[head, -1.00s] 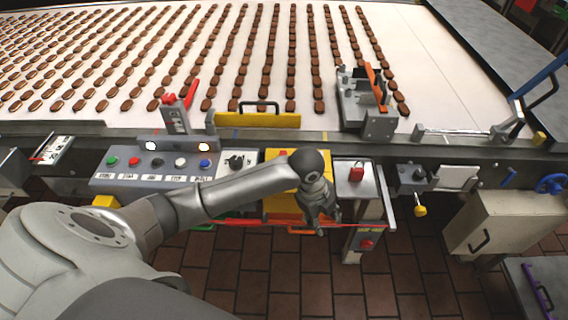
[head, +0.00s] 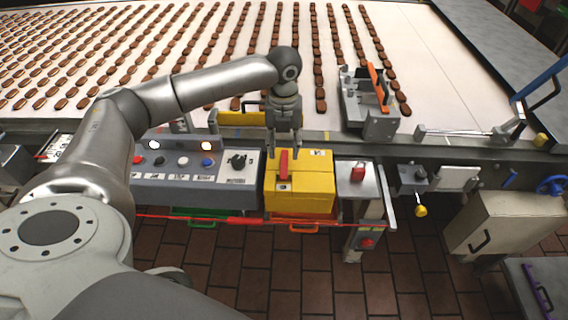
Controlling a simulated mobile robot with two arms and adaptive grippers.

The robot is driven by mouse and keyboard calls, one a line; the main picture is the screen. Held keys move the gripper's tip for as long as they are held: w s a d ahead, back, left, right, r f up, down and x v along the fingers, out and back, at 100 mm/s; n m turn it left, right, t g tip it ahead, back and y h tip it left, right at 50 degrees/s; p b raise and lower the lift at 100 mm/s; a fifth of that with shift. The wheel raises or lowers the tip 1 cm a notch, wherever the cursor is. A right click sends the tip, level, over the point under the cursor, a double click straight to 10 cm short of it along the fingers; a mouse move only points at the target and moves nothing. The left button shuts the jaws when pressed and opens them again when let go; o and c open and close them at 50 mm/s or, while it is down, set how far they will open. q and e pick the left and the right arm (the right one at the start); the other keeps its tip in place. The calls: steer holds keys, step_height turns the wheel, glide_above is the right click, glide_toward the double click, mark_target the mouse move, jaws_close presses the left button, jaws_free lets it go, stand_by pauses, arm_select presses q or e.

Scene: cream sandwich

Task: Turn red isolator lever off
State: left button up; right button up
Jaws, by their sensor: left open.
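The red isolator lever (head: 284,164) stands upright on the top of a yellow box (head: 300,200) at the front of the conveyor. My left gripper (head: 285,154) points down just above and behind the lever, with its fingers open. The fingertips are close to the lever's upper end; I cannot tell if they touch it. My right gripper is not in view.
A grey button panel (head: 190,180) with a black rotary switch (head: 237,161) sits left of the yellow box. A metal plate with a red padlock-like part (head: 357,172) is on the right. Rows of brown biscuits cover the belt (head: 440,60) behind.

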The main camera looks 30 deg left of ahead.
mark_target(284, 170)
arm_select(q)
step_height(284, 170, down, 8)
steer(key=shift+p, duration=0.75)
jaws_close()
